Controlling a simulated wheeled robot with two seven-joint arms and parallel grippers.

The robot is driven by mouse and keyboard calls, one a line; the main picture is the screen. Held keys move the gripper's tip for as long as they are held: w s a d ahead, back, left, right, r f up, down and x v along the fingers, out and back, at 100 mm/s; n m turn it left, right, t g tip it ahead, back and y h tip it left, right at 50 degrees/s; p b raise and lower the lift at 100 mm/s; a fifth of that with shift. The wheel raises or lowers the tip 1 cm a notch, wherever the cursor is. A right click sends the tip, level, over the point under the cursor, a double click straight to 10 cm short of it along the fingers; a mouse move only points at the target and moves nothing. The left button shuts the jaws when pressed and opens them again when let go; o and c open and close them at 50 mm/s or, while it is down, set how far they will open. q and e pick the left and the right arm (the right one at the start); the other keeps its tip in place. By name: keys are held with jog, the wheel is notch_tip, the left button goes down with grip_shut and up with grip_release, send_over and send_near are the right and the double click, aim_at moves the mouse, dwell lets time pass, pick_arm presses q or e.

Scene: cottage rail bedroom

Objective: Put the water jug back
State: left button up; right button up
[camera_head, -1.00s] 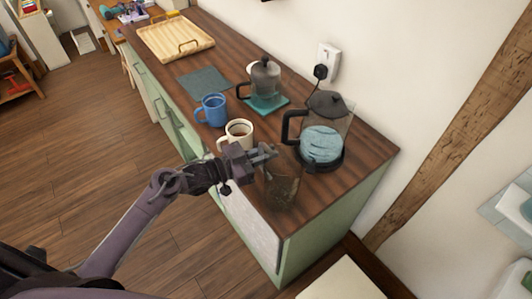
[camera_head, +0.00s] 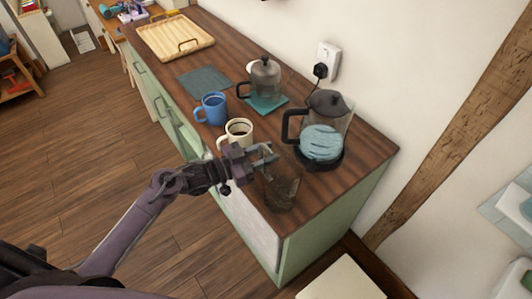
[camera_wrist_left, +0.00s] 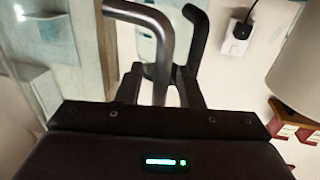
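The water jug, a see-through glass vessel (camera_head: 283,188), is at the near end of the counter, beside the cream mug. My left gripper (camera_head: 268,154) is at its upper part, with the jug body just beyond and below the fingers. In the left wrist view, a grey bent handle (camera_wrist_left: 153,25) runs down between the two fingers, and the gripper (camera_wrist_left: 162,88) looks closed around it. The jug looks about upright; I cannot tell whether its base touches the counter. My right gripper is not in view.
A kettle (camera_head: 327,108) with a blue-patterned lower part stands behind the jug. A cream mug (camera_head: 238,133), a blue mug (camera_head: 211,109) and a French press (camera_head: 265,76) on a teal mat (camera_head: 267,105) stand farther along. A grey mat (camera_head: 203,81) lies bare near a wooden tray (camera_head: 174,36).

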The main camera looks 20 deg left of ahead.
pick_arm(q)
jog(key=b+v, duration=0.2)
jog(key=v, duration=0.9)
jog(key=s+a+f+n+y, duration=0.1)
jog(key=a+f+n+y, duration=0.25)
jog(key=f, duration=0.65)
jog(key=a+f+n+y, duration=0.2)
jog(key=a+f+y, duration=0.15)
jog(key=f, duration=0.65)
jog(key=s+f+n+g+y, duration=0.1)
jog(key=s+f+y, duration=0.15)
jog(key=f, duration=0.45)
jog(key=s+f+n+g+y, duration=0.1)
jog(key=s+f, duration=0.3)
jog(key=f, duration=0.2)
jog(key=s+d+f+g+y, duration=0.1)
jog(key=s+d+f+g, duration=0.1)
jog(key=s+f, duration=0.4)
jog(key=s+d+f+g+y, duration=0.1)
jog(key=s+f+g, duration=0.3)
jog(key=s, duration=0.9)
jog(key=s+d+f+g+y, duration=0.1)
jog(key=s+d+f+g, duration=0.1)
jog(key=s+f, duration=0.7)
jog(key=shift+s+d+g, duration=0.25)
jog(key=shift+d+g, duration=0.15)
jog(key=shift+d, duration=0.15)
